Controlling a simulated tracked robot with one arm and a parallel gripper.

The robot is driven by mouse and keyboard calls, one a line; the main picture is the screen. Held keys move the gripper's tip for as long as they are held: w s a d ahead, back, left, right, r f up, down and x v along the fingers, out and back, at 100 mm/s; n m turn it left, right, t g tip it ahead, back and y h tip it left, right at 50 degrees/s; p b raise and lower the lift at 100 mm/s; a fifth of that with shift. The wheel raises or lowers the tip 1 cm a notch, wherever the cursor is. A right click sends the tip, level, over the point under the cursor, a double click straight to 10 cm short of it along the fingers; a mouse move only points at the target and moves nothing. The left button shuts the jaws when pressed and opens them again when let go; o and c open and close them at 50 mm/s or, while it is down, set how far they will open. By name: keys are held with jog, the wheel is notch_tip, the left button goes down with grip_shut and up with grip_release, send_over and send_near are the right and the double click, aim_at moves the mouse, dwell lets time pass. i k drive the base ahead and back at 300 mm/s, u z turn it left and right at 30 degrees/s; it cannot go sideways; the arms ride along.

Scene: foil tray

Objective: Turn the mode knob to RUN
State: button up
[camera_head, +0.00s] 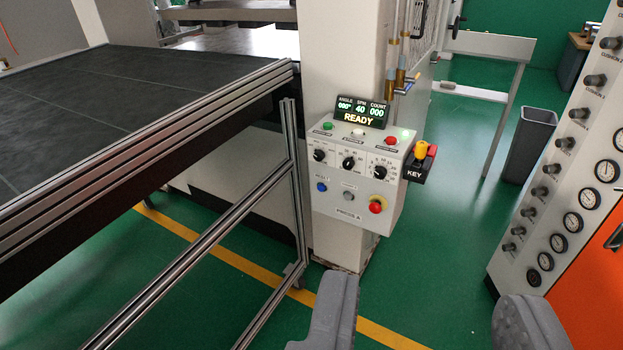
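A grey control box (352,190), marked PRESS A, is on the white machine column near the picture's middle. Its sloped face carries a left black knob (319,155), a middle black knob (349,162) and a right black knob (379,172). Their small labels are unreadable, so I cannot tell which is the mode knob or where it points. A display (360,112) above reads READY. My gripper (430,298) is open and empty, its two grey fingers wide apart at the bottom, nearer the camera than the box and apart from it.
A red-and-yellow key switch (422,160) marked KEY sits at the box's right side. A dark conveyor (150,75) with metal rails flanks the left; a gauge panel (560,190) flanks the right. Green floor lies between.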

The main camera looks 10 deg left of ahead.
aim_at(318, 154)
jog(key=z, duration=0.15)
jog(key=k, duration=0.15)
jog(key=z, duration=1.35)
jog(key=i, duration=1.5)
jog(key=u, duration=2.45)
jog(key=i, duration=1)
jog(key=z, duration=0.05)
